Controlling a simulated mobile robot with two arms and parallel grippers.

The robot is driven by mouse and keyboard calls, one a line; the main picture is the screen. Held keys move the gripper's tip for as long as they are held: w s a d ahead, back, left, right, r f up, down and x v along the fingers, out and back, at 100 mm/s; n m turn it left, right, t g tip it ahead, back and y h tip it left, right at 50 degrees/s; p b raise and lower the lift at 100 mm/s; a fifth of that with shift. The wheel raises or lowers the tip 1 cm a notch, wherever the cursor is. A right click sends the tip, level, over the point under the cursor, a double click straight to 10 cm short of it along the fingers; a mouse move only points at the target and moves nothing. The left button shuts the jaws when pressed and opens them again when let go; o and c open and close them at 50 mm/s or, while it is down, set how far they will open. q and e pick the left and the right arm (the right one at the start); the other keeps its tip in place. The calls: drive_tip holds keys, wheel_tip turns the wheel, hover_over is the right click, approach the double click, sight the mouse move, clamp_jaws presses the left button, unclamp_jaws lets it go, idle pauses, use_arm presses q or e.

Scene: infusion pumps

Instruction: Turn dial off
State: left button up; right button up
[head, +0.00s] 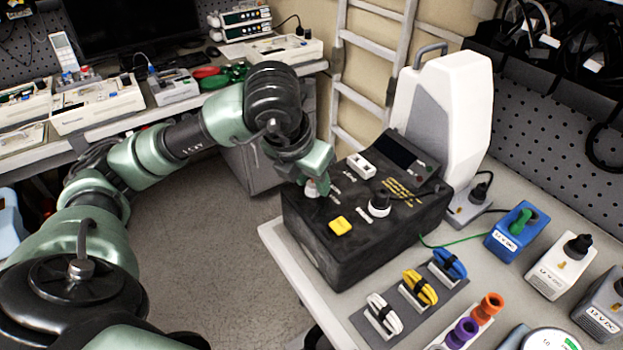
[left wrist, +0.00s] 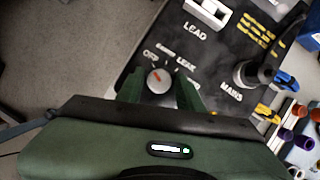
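The black tester box (head: 365,235) stands on the bench. Its dial (head: 311,191) is a pale grey knob at the left of the top panel, and it also shows in the left wrist view (left wrist: 159,81) with a red mark on its face. The mark seems to tilt toward the upper left; the printed OFF lies above and left of the knob. My left gripper (left wrist: 160,93) points down at the dial, its green fingers open on either side of it. I cannot tell whether they touch it. My right gripper is not in view.
A black mains plug (head: 379,205), a yellow button (head: 341,226) and a white switch (head: 361,165) sit on the same panel. Cable bundles (head: 419,287) lie in front, and boxes (head: 517,232) stand right. A white device (head: 455,110) stands behind.

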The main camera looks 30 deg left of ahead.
use_arm(q)
drive_tip(key=shift+o, duration=0.4)
drive_tip(key=v, duration=0.7)
drive_tip(key=shift+s+r, duration=0.2)
drive_tip(key=shift+r, duration=0.2)
